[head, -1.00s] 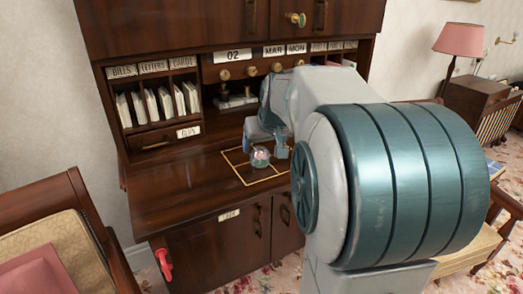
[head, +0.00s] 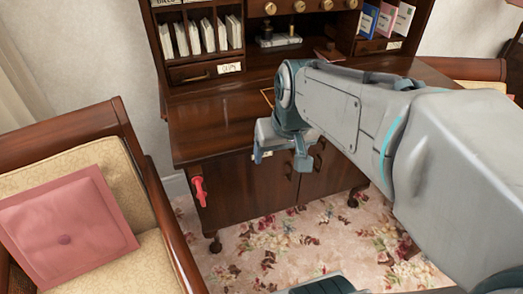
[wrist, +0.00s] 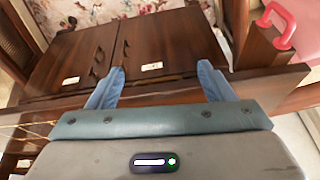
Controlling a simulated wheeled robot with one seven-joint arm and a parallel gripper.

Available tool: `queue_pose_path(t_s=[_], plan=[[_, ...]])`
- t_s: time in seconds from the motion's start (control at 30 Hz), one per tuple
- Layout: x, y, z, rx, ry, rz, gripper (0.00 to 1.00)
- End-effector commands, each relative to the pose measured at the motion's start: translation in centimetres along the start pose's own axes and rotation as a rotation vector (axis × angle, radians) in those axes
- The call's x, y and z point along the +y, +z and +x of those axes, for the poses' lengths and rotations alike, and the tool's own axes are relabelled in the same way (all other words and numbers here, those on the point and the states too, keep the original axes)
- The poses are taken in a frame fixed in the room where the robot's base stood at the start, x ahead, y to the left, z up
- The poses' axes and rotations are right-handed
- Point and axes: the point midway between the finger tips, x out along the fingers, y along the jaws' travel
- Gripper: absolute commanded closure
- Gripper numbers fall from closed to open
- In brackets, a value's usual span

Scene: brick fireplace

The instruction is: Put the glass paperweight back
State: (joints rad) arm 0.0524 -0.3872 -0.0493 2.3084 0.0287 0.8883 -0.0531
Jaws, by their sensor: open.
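The glass paperweight does not show in either current view; my arm covers part of the desk top where it was seen earlier. A corner of the gold outline (head: 267,97) on the desk top (head: 215,130) shows beside my arm, and gold lines show at the left of the wrist view (wrist: 25,126). My gripper (head: 281,160) is open and points down in front of the desk's front edge. In the wrist view its two blue fingers (wrist: 161,85) stand wide apart with nothing between them.
Cabinet doors (head: 270,190) with handles lie below the desk top. A red handle (head: 199,190) sticks out at the desk's left corner. An armchair with a pink cushion (head: 65,220) stands at left. Pigeonholes with envelopes (head: 205,36) line the desk's back. Flowered carpet is clear in front.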

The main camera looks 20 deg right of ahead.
Motion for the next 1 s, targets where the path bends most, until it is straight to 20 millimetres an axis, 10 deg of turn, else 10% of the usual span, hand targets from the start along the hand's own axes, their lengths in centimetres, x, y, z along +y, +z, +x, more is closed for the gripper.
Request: queue_pose_path(t_s=[0.27, 1.0], plan=[[-2.2, 7.6, 2.6, -0.095, 0.012, -0.046, 0.25], [-2.3, 7.2, 0.9, -0.091, 0.013, -0.045, 0.25]])
